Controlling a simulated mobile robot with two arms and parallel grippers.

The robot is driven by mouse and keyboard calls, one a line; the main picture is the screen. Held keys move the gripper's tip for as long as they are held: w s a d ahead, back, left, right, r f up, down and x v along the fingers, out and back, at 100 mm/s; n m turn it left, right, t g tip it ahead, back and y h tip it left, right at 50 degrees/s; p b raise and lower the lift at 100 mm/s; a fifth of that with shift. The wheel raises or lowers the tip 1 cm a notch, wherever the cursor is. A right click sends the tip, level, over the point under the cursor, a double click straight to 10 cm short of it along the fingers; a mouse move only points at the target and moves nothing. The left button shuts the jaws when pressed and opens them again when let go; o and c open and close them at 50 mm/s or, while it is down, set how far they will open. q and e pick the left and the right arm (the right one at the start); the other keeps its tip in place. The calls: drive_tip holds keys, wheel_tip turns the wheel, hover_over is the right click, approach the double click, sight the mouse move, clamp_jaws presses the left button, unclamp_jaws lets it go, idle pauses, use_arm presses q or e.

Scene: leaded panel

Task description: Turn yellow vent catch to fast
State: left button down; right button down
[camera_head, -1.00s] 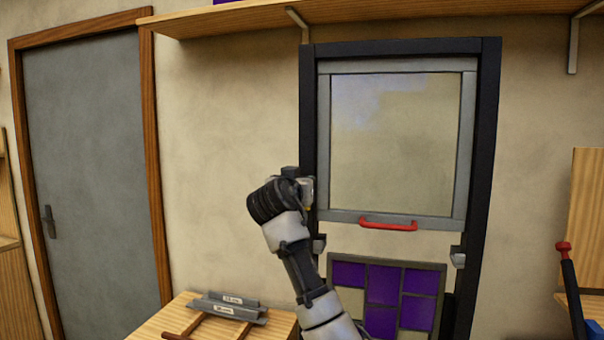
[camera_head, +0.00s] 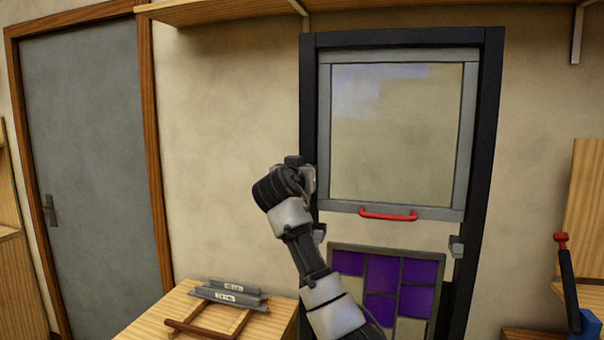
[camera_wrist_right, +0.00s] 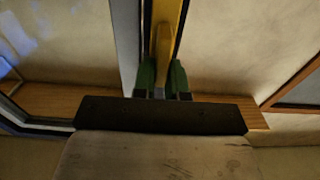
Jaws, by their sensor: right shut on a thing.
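The yellow vent catch (camera_wrist_right: 168,25) shows in the right wrist view as an upright yellow bar against the dark frame edge. My right gripper (camera_wrist_right: 161,80) has its green fingertips on either side of the catch's lower part and is shut on it. In the head view my right gripper (camera_head: 308,180) is at the left post of the dark window frame (camera_head: 308,110), beside the grey sash. My wrist hides the catch there, so its setting and any marking cannot be read. My left gripper is out of view.
The sash has a red handle (camera_head: 388,215) on its bottom rail. A purple leaded panel (camera_head: 400,270) stands below it. A wooden bench with grey bars (camera_head: 230,293) is at lower left. A shelf (camera_head: 220,12) runs above, and a red-knobbed lever (camera_head: 562,240) is at right.

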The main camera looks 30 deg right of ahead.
drive_tip(key=shift+w+a+f+n+p, duration=0.25)
drive_tip(key=shift+n+p, duration=0.9)
drive_tip(key=shift+n, duration=1.85)
drive_tip(key=shift+w+a+f+n+p, duration=0.35)
drive_tip(key=shift+n+p, duration=0.75)
drive_tip(key=shift+n, duration=1.9)
drive_tip(key=shift+w+a+f+n+p, duration=0.25)
drive_tip(key=shift+n+p, duration=0.9)
drive_tip(key=shift+n, duration=1.85)
drive_tip(key=shift+s+d+f, duration=0.1)
drive_tip(key=shift+d+f, duration=0.05)
drive_tip(key=shift+d, duration=0.05)
drive_tip(key=c, duration=1.2)
unclamp_jaws()
drive_tip(key=shift+o, duration=0.2)
drive_tip(key=shift+a, duration=0.1)
drive_tip(key=b+v, duration=0.5)
drive_tip(key=v, duration=0.5)
drive_tip(key=shift+s+a, duration=0.2)
drive_tip(key=shift+s, duration=0.1)
